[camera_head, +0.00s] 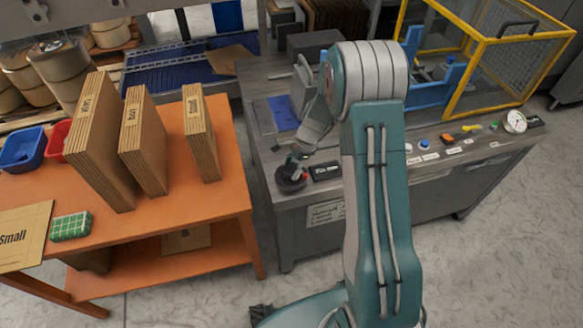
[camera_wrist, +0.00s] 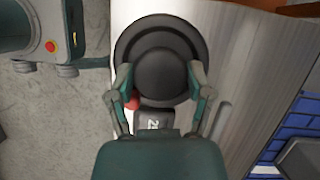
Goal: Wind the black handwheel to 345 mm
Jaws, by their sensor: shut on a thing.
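The black handwheel (camera_head: 290,183) sits at the near left corner of the grey machine top. In the wrist view its round dark rim and hub (camera_wrist: 160,28) fill the top middle. My gripper (camera_head: 298,160) reaches down to the wheel from above. In the wrist view my gripper (camera_wrist: 160,76) has one finger on each side of the wheel's hub, closed against it. A red part (camera_wrist: 132,102) shows beside the left finger. A small black readout (camera_wrist: 153,122) lies just below the wheel, its digits partly hidden by my gripper; the full value cannot be read.
A black panel (camera_head: 326,171) lies right of the wheel. Buttons and a round gauge (camera_head: 515,121) line the machine's front edge. A yellow-framed guard (camera_head: 470,70) stands at the back right. The orange table (camera_head: 228,150) with upright cardboard stacks is at left.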

